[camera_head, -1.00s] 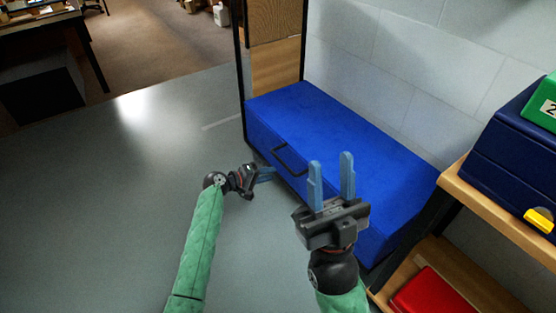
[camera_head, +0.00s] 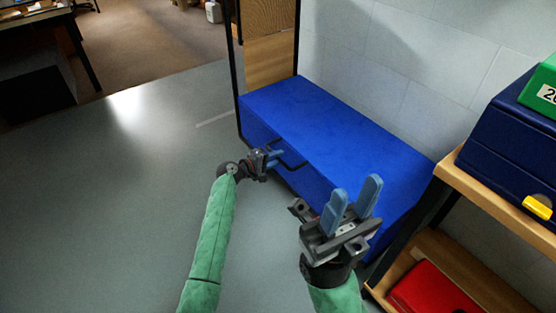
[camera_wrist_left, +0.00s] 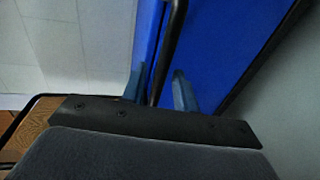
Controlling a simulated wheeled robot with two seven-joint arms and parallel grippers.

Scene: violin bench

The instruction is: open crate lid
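The blue crate (camera_head: 345,130) stands against the wall with its flat lid lying shut. A black bar handle (camera_head: 292,164) sits on its front face. My left gripper (camera_head: 275,157) is at the handle. In the left wrist view the handle (camera_wrist_left: 172,45) runs between the two blue fingers (camera_wrist_left: 160,88), with gaps showing, so the gripper looks open around it. Whether a finger touches the bar cannot be told. My right gripper (camera_head: 352,203) is open and empty, fingers pointing up, in front of the crate's right part in the picture.
A wooden shelf (camera_head: 490,200) on the right carries a dark blue case (camera_head: 505,135) and a green box (camera_head: 543,88); a red box (camera_head: 430,290) sits lower. A thin black frame (camera_head: 234,70) stands by the crate's left end. The grey floor (camera_head: 110,200) at left is clear.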

